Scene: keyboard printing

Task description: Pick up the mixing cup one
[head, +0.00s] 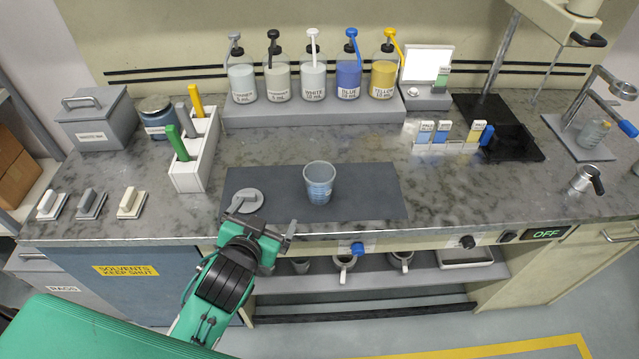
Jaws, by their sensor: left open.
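The mixing cup (319,185) is a clear, bluish cup with markings on its side. It stands upright on the dark grey mat (372,190) near the front of the bench. My left gripper (263,217) is open and empty at the front edge of the mat, to the left of the cup and nearer to me. It is apart from the cup. A round grey disc with a small handle (248,200) lies on the mat just beyond the gripper. My right gripper is not in view.
Pump bottles (313,78) stand on a raised shelf behind the mat. A white holder (196,160) with coloured-handled tools stands to the left. Bench right of the mat is clear.

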